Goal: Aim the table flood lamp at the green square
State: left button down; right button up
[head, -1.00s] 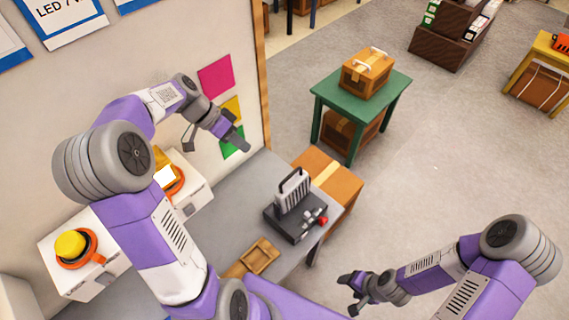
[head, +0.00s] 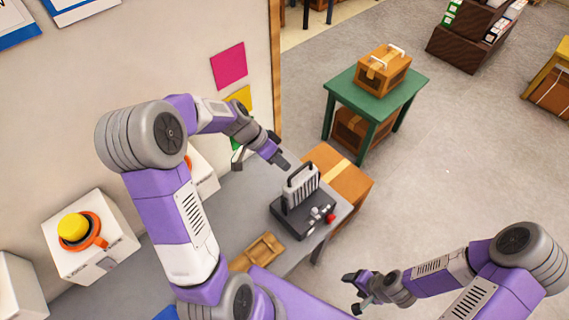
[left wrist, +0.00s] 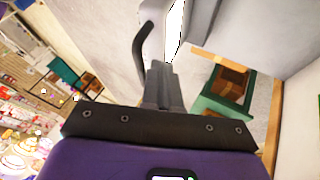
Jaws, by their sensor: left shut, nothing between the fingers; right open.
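The table flood lamp (head: 302,191) stands on the grey table in the head view. It has a grey finned head with a dark handle, on a black base with a red knob. The green square (head: 235,145) is on the wall below a yellow one, mostly hidden behind my left arm. My left gripper (head: 284,163) is shut and empty, just left of the top of the lamp's handle; I cannot tell whether they touch. In the left wrist view its fingers (left wrist: 163,87) are together, beside a dark curved bar and a bright white face. My right gripper (head: 354,290) is open and empty, away from the lamp.
A cardboard box (head: 338,178) is behind the lamp. A wooden tray (head: 257,252) lies in front of it. A white box with a yellow button (head: 92,240) is at left. A green table (head: 370,100) stands beyond, with open floor to the right.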

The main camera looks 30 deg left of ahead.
aim_at(295, 174)
pick_arm(q)
jog(key=shift+s+d, duration=0.15)
jog(key=shift+d, duration=0.4)
jog(key=shift+s+d+r+b, duration=0.1)
jog(key=shift+s+d+b, duration=0.1)
jog(key=shift+d+b, duration=0.25)
jog(key=shift+s+d+b, duration=0.2)
jog(key=shift+d+b, duration=0.05)
jog(key=shift+d, duration=0.4)
